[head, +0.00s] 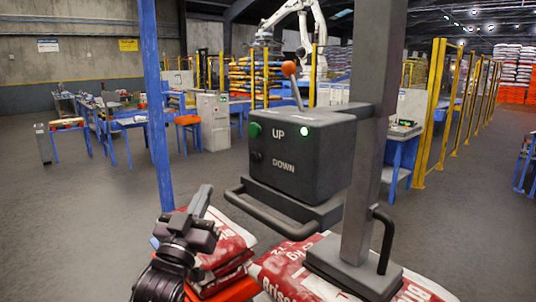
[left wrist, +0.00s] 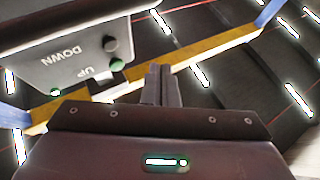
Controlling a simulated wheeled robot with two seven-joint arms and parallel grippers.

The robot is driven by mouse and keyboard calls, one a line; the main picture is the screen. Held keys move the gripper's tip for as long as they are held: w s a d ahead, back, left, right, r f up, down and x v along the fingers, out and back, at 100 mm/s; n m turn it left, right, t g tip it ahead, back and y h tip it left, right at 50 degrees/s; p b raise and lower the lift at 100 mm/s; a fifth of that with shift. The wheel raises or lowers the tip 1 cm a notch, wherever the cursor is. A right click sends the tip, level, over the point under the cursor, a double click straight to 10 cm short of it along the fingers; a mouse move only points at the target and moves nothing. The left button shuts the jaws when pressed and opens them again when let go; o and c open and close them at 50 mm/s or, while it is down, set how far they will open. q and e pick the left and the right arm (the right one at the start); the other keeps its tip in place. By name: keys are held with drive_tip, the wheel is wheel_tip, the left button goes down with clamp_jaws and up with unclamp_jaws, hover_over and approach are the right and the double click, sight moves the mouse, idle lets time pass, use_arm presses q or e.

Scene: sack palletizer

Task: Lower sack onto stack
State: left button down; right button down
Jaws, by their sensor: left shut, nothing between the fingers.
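A dark control box (head: 305,150) on a grey post (head: 370,150) carries UP and DOWN labels, buttons, a lit green lamp and an orange-knobbed lever (head: 290,70). The post's foot plate (head: 352,268) rests against the top of a red-and-white sack (head: 288,272). What lies under this sack is out of view. More red-and-white sacks lie piled in a stack (head: 232,242) at lower left. My left gripper (head: 203,197) is shut and empty, in front of that stack and below left of the box. In the left wrist view its fingers (left wrist: 161,82) are together, with the box (left wrist: 75,55) at upper left.
A blue post (head: 152,100) stands left of the box. A bar handle (head: 270,220) sticks out below the box. Blue tables, yellow fence posts (head: 430,115), a white robot arm (head: 300,15) and stacked sacks stand farther back. Open floor lies at left and right.

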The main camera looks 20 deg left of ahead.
sight(255, 157)
use_arm(q)
drive_tip(key=shift+t, duration=0.6)
drive_tip(key=r, duration=0.1)
drive_tip(key=s+d+r, duration=0.1)
drive_tip(key=r, duration=0.1)
drive_tip(key=s+r, duration=0.1)
drive_tip(key=r, duration=0.1)
drive_tip(key=shift+s+d, duration=0.15)
drive_tip(key=shift+d, duration=0.15)
drive_tip(key=w+d, duration=0.1)
drive_tip(key=w, duration=0.1)
drive_tip(key=w+d+p, duration=0.1)
drive_tip(key=w, duration=0.2)
drive_tip(key=w+d, duration=0.1)
drive_tip(key=w, duration=0.2)
drive_tip(key=shift+d+p, duration=0.15)
drive_tip(key=shift+p, duration=0.15)
drive_tip(key=shift+w+d, duration=0.1)
idle(1.0)
drive_tip(key=shift+w, duration=0.1)
